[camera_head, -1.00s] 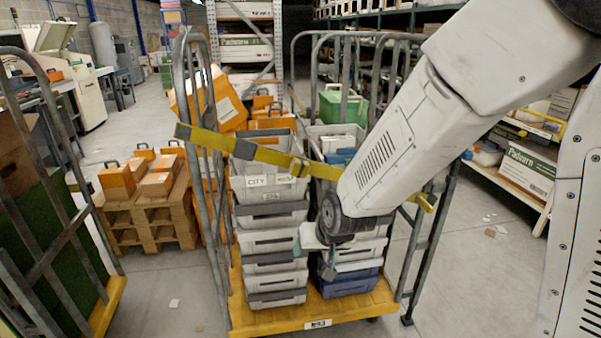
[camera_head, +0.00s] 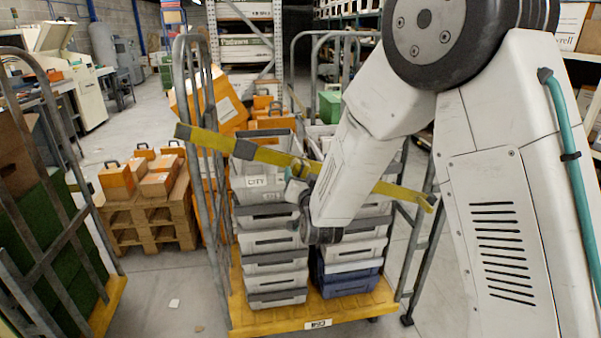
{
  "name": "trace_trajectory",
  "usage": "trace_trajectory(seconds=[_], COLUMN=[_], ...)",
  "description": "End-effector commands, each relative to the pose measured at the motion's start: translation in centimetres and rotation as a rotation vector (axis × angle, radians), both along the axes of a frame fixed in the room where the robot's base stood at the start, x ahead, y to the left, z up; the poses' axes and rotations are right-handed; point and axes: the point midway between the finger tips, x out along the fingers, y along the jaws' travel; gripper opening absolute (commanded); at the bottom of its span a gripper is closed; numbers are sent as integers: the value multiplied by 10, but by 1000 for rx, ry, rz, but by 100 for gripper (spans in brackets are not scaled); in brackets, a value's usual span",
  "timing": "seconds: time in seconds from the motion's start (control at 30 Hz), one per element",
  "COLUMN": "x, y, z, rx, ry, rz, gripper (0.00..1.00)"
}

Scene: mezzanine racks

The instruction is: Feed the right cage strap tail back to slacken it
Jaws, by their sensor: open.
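The right cage (camera_head: 190,200) is a grey tubular roll cage on a yellow base, loaded with stacked grey and blue crates. A yellow strap (camera_head: 270,156) runs across its front, sloping down from the left post to the right side. A dark grey piece (camera_head: 243,149) sits on the strap's left part, and a buckle (camera_head: 300,167) is near its middle. My gripper (camera_head: 296,184) is open at the strap, close beside the buckle. I cannot tell whether it touches. My wrist and forearm hide part of the strap right of the buckle. I cannot make out the strap's tail clearly.
Another cage (camera_head: 62,245) with a green load stands at the left. A pallet (camera_head: 150,215) with orange boxes stands behind, between the cages. An orange crate (camera_head: 215,98) leans tilted in the right cage's upper left. Floor in front of the pallet is mostly clear.

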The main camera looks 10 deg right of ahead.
Motion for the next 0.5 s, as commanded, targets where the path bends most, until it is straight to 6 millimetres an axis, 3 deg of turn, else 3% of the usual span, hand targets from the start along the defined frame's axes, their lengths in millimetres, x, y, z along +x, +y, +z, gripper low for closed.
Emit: trace_trajectory(seconds=[0.2, 0.5], x=[29, 37], y=[0, 0], z=[-1, 0], rx=[0, -1], ry=[1, 1], rz=[0, 0], gripper=[67, 67])
